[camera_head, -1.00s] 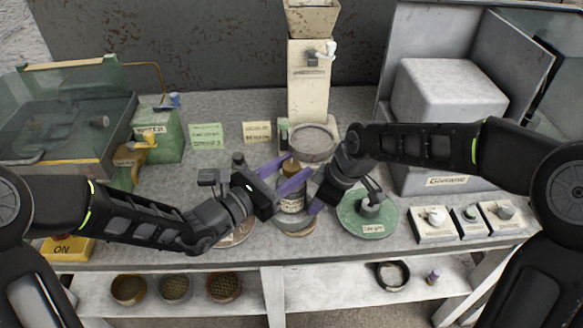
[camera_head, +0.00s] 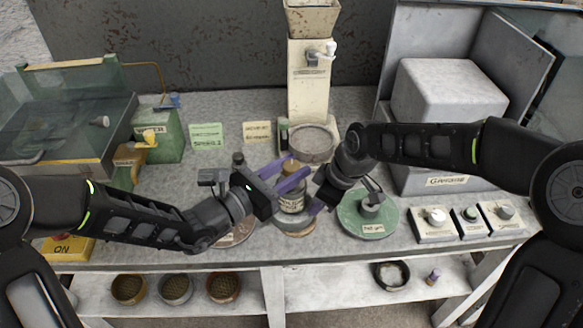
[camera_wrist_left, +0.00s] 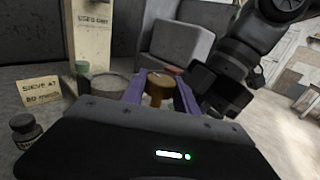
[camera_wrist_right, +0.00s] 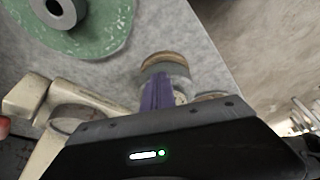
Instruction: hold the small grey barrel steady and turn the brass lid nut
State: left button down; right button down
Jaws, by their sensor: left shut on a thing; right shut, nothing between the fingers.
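The small grey barrel (camera_head: 292,204) stands upright with a pale label, on a grey ring stand (camera_head: 296,222) with a tan base. The brass lid nut (camera_head: 291,170) is on its top; it shows between the purple fingers in the left wrist view (camera_wrist_left: 157,88). My left gripper (camera_head: 299,168) is shut on the barrel near its top, fingers on either side. My right gripper (camera_head: 313,207) is shut and empty, its fingertips low at the barrel's right side. In the right wrist view the closed fingers (camera_wrist_right: 160,85) hide part of the barrel; contact cannot be told.
A green disc (camera_head: 351,222) with a grey fitting stands close right. A sieve pan (camera_head: 312,142) and cream hopper column (camera_head: 309,88) rise behind. Control boxes (camera_head: 434,224) sit farther right. A small dark weight (camera_wrist_left: 26,130) is near my left gripper. The front edge is close.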

pick_arm(q)
jog(key=shift+d+m+g+h, duration=0.1)
jog(key=shift+m+g+h, duration=0.2)
jog(key=m+g+h, duration=0.1)
jog(key=m+g, duration=0.1)
jog(key=g, duration=0.1)
jog(key=m+g+h, duration=0.1)
jog(key=m+g, duration=0.1)
jog(key=shift+g+h, duration=0.3)
jog(key=shift+g, duration=0.1)
jog(key=m+g, duration=0.2)
jog(key=g, duration=0.1)
jog(key=m+g, duration=0.2)
jog(key=g, duration=0.2)
jog(key=shift+m, duration=0.3)
jog(key=shift+s+m+g, duration=0.1)
jog(key=shift+m+g, duration=0.4)
jog(key=shift+g, duration=0.3)
jog(key=shift+s+d+f+m+g, duration=0.15)
jog(key=shift+s+d+m+g, duration=0.2)
jog(key=shift+g, duration=0.35)
jog(key=shift+s+d+f+m+g, duration=0.15)
jog(key=shift+m+g, duration=0.3)
jog(key=shift+g, duration=0.25)
jog(key=shift+w+a+r+y, duration=0.15)
jog(key=shift+w+a+y, duration=0.25)
jog(key=shift+w+a, duration=0.15)
jog(key=shift+r, duration=0.1)
jog(key=c, duration=1.2)
grip_release()
